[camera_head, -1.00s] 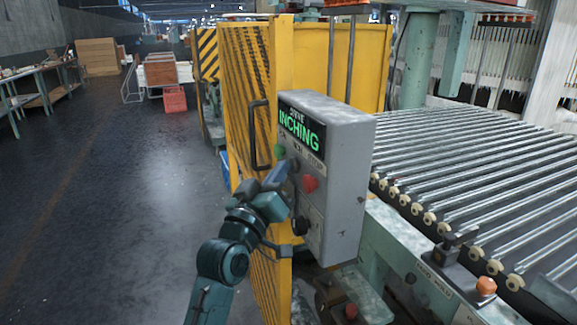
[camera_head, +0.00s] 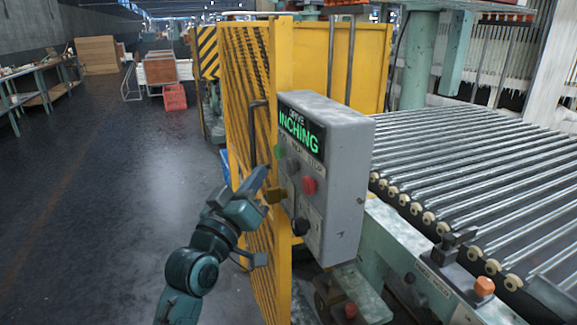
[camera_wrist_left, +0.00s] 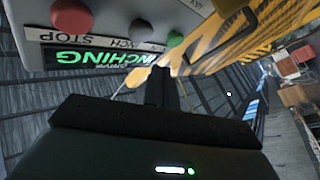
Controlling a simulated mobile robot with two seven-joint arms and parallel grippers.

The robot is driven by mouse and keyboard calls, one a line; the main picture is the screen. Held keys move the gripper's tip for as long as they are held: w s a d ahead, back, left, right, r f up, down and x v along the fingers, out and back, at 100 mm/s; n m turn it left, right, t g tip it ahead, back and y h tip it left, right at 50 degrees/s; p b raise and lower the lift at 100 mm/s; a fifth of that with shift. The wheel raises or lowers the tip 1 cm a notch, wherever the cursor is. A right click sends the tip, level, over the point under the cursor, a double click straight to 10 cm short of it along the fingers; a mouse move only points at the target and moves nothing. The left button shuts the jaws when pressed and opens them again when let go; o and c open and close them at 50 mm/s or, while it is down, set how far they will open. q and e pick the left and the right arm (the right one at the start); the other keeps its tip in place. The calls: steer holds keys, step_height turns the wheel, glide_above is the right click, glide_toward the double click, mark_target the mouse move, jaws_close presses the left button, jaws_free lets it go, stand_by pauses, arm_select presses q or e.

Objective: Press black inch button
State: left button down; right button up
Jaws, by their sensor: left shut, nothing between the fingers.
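Below the display are a green button (camera_head: 279,151), the black inch button (camera_head: 293,166) and a red stop button (camera_head: 310,185). In the left wrist view the panel is upside down, with the red button (camera_wrist_left: 72,15), black inch button (camera_wrist_left: 124,14) and green button (camera_wrist_left: 175,40) along the top. My left gripper (camera_head: 258,182) is shut and empty, left of and slightly below the buttons, apart from the inch button. My right gripper is out of view.
A black knob (camera_head: 300,226) sits low on the panel. The yellow gate (camera_head: 247,100) with a dark handle (camera_head: 253,130) stands behind my gripper. A roller conveyor (camera_head: 470,175) fills the right. The floor (camera_head: 110,190) to the left is open.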

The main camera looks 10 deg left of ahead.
arm_select(q)
steer(key=shift+s+a, duration=0.6)
steer(key=shift+a, duration=0.3)
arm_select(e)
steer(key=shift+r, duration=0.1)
arm_select(q)
steer(key=s+d+f+m+g+y, duration=0.1)
steer(key=s+f+g, duration=0.15)
steer(key=f, duration=0.65)
steer(key=s+d+f+m+g, duration=0.1)
steer(key=s+f+g, duration=0.15)
steer(key=f, duration=0.65)
steer(key=s+d+f+m+g, duration=0.1)
steer(key=s+f+m+g, duration=0.1)
steer(key=s+f, duration=0.6)
steer(key=s+d+f+m+g+p, duration=0.1)
steer(key=s+d+f+m+g, duration=0.1)
steer(key=s+f, duration=0.7)
steer(key=shift+s+g, duration=0.55)
steer(key=shift+g, duration=0.05)
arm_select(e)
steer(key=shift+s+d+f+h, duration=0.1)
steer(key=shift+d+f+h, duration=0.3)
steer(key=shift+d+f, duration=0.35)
arm_select(q)
steer(key=shift+f, duration=0.1)
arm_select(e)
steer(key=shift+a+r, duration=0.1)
